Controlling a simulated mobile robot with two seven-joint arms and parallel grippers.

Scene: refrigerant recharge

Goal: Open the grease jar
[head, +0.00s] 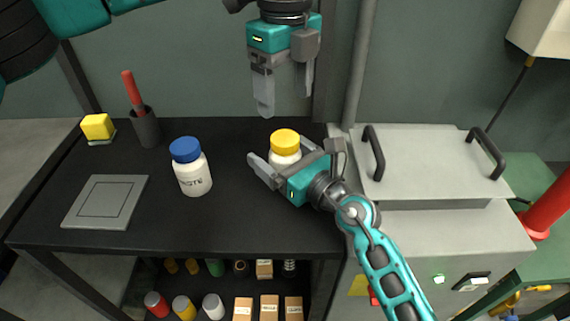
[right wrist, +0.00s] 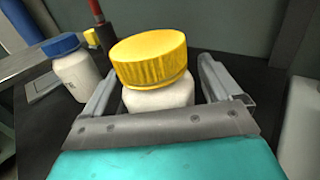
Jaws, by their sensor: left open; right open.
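A white jar with a yellow lid (head: 285,142) stands upright on the black table; the lid is on. Its label is not visible, so I cannot read what it holds. My right gripper (head: 290,163) is open with its fingers on either side of this jar's body, below the lid. In the right wrist view the yellow lid (right wrist: 150,60) rises above the two fingers. My left gripper (head: 285,100) is open and empty, pointing down above and slightly behind the yellow-lidded jar. A white jar with a blue lid (head: 191,168), its label partly readable as "STE", stands to the left.
A grey square plate (head: 106,201) lies at the table's left. A dark cup (head: 145,128) with a red-handled tool and a yellow block (head: 98,127) stand behind it. A grey cabinet (head: 440,240) with a handled lid adjoins on the right. Shelves below hold several small containers.

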